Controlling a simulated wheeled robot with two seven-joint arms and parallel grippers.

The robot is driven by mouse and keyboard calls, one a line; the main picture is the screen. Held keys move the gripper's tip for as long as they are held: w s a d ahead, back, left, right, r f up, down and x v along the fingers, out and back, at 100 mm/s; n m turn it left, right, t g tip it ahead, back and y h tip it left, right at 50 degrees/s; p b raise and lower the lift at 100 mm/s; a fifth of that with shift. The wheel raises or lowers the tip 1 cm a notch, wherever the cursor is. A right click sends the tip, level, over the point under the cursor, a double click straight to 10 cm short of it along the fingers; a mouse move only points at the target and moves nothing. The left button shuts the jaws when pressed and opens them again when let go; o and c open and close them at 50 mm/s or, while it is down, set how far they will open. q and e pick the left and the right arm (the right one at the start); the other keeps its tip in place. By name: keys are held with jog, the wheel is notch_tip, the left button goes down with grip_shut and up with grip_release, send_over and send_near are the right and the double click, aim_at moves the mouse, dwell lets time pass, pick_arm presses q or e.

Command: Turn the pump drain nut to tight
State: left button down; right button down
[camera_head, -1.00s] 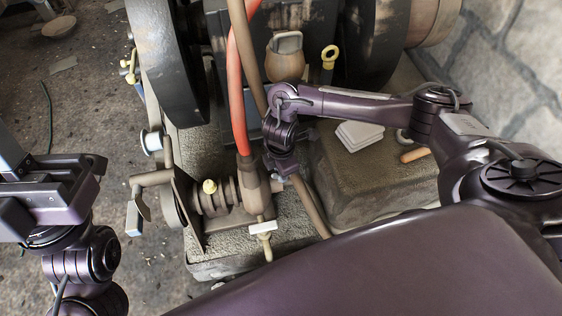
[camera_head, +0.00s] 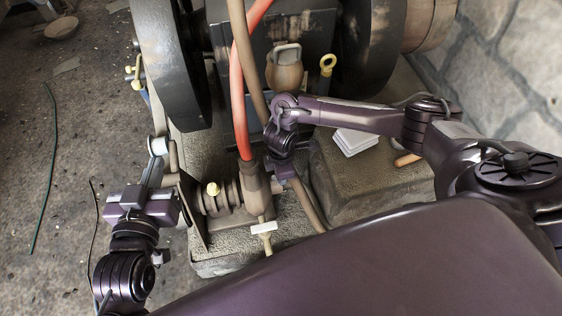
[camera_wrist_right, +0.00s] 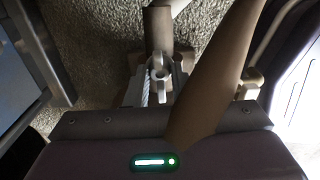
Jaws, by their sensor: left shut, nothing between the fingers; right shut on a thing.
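The pump (camera_head: 222,198), with a ribbed body and a red hose running up from it, sits on the stone base. In the right wrist view a pale winged nut (camera_wrist_right: 160,76), which looks like the drain nut, sits between the fingers of my right gripper (camera_wrist_right: 161,88). That gripper is shut on it. In the head view my right gripper (camera_head: 284,172) is at the pump's right side, and the nut is hidden there.
A brown pipe (camera_head: 308,205) slants past my right gripper and fills the right of its wrist view. A white-topped valve (camera_head: 264,229) stands at the pump's front. Large dark wheels (camera_head: 172,60) rise behind.

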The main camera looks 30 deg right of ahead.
jog(key=shift+m+p, duration=0.4)
pick_arm(q)
jog(key=s+f+g+y, duration=0.1)
jog(key=s+f+g, duration=0.2)
jog(key=f, duration=0.4)
jog(key=shift+s+a+f+g, duration=0.25)
jog(key=shift+a+f+g, duration=0.1)
jog(key=shift+g, duration=0.15)
pick_arm(e)
jog(key=c, duration=1.3)
grip_release()
jog(key=shift+o, duration=0.2)
jog(key=shift+r, duration=0.1)
notch_tip(320, 180, up, 2)
jog(key=shift+r+p, duration=0.25)
jog(key=shift+p, duration=0.35)
notch_tip(320, 180, up, 4)
jog(key=shift+r+p, duration=0.1)
jog(key=shift+p, duration=0.85)
pick_arm(q)
jog(key=s+a+f+g+y, duration=0.3)
jog(key=s+a+f+g, duration=0.1)
jog(key=s+f+g, duration=0.2)
jog(key=shift+s+f, duration=0.75)
jog(key=shift+s, duration=0.4)
pick_arm(e)
jog(key=shift+r, duration=0.45)
